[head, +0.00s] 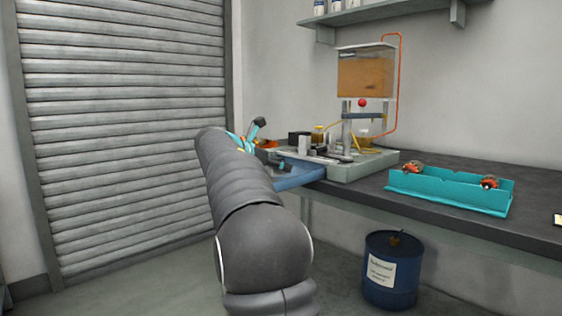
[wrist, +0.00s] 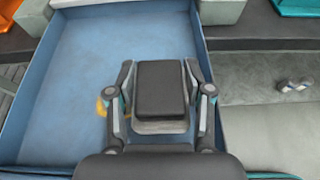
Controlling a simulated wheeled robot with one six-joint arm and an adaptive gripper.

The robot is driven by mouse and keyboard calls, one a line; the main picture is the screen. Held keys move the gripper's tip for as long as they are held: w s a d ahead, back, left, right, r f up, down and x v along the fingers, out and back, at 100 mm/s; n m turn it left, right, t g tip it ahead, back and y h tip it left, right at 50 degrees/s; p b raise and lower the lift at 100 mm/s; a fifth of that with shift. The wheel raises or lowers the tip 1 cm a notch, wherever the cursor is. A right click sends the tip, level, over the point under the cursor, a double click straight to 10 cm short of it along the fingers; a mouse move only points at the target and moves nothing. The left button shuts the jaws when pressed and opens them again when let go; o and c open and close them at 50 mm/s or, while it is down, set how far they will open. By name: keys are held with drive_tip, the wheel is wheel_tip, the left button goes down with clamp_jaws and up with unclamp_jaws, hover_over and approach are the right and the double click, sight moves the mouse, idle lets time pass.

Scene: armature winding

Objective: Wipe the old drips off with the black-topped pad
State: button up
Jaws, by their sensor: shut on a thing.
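My gripper (wrist: 161,95) is shut on the black-topped pad (wrist: 162,88), with one finger on each side of its lighter lower block. The pad is over the blue tray (wrist: 75,60) in the wrist view; I cannot tell whether it touches the tray floor. A yellow-orange drip (wrist: 101,106) shows on the tray floor just left of the left finger, partly hidden by it. In the head view the blue tray (head: 300,177) sits at the bench's left end, and my arm hides part of it and the pad.
Right of the tray stands a pale base (head: 352,168) carrying an amber tank (head: 365,74) with an orange tube. A teal tray (head: 450,193) with orange-and-dark parts lies further right on the dark bench. A blue drum (head: 390,275) stands on the floor below.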

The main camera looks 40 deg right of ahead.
drive_tip(key=shift+w+a+f+p, duration=0.2)
drive_tip(key=shift+w+p, duration=0.3)
drive_tip(key=shift+w, duration=0.1)
drive_tip(key=shift+w+a+f+p, duration=0.15)
drive_tip(key=shift+w+p, duration=0.3)
drive_tip(key=shift+w, duration=0.1)
drive_tip(key=shift+w+f, duration=0.2)
drive_tip(key=shift+w, duration=0.15)
drive_tip(key=shift+w+d+r+p, duration=0.1)
drive_tip(key=shift+w+r+p, duration=0.25)
drive_tip(key=shift+p, duration=0.55)
drive_tip(key=shift+w+r+p, duration=0.15)
drive_tip(key=shift+w+p, duration=0.25)
drive_tip(key=shift+p, duration=0.3)
drive_tip(key=shift+w+a, duration=0.2)
drive_tip(key=shift+w, duration=1.6)
drive_tip(key=shift+w+r, duration=0.1)
drive_tip(key=shift+w, duration=0.7)
drive_tip(key=shift+s+d+r+b, duration=0.15)
drive_tip(key=shift+s+b, duration=0.25)
drive_tip(key=shift+s, duration=1.35)
drive_tip(key=shift+s+d+r+b, duration=0.1)
drive_tip(key=shift+s+b, duration=0.3)
drive_tip(key=shift+s, duration=1.35)
drive_tip(key=shift+s+d+r+b, duration=0.15)
drive_tip(key=shift+s+b, duration=0.25)
drive_tip(key=shift+s, duration=1.35)
